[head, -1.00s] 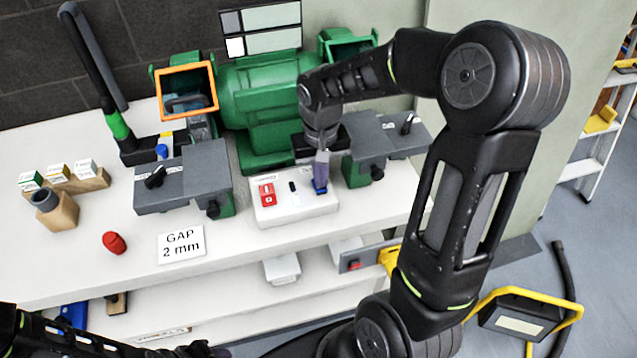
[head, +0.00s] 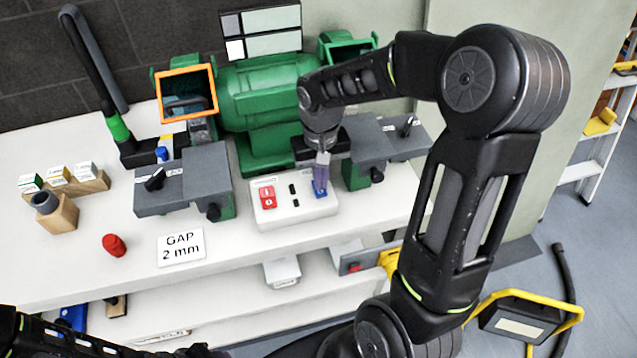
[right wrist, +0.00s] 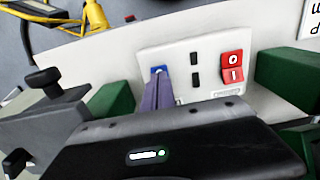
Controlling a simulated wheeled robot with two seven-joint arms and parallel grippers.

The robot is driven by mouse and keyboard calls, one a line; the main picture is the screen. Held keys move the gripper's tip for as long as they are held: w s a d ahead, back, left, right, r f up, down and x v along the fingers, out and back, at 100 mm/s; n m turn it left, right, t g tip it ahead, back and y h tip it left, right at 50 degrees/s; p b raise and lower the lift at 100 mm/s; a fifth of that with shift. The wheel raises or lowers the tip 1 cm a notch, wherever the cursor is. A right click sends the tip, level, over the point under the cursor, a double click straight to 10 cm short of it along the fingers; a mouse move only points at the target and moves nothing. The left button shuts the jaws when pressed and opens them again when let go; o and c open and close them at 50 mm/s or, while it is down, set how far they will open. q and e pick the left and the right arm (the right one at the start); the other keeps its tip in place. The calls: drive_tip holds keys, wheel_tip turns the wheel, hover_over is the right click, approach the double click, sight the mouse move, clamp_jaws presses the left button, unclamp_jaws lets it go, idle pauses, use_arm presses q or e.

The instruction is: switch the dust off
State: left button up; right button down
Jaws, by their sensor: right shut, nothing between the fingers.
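A white switch box (head: 262,214) stands at the front of the bench below the green grinder. It carries a red rocker (head: 267,197) marked O and I, two small black marks, and a blue switch (head: 319,194). In the right wrist view the red rocker (right wrist: 232,68) and part of the blue switch (right wrist: 157,69) show. My right gripper (head: 320,178) is shut and empty, pointing down with its purple-grey fingertips at the blue switch. The fingers cover much of it; I cannot tell whether they touch it. My left gripper is out of view; only dark arm parts show at lower left.
The green grinder (head: 265,95) has an orange-framed shield (head: 187,92) and grey rests on both sides. A red knob-like piece (head: 114,245), a "GAP 2 mm" card (head: 181,247) and a wooden block (head: 60,217) lie on the left. The bench front is mostly clear.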

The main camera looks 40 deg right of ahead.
wheel_tip(320, 180, up, 6)
drive_tip(key=p, duration=0.4)
idle(0.6)
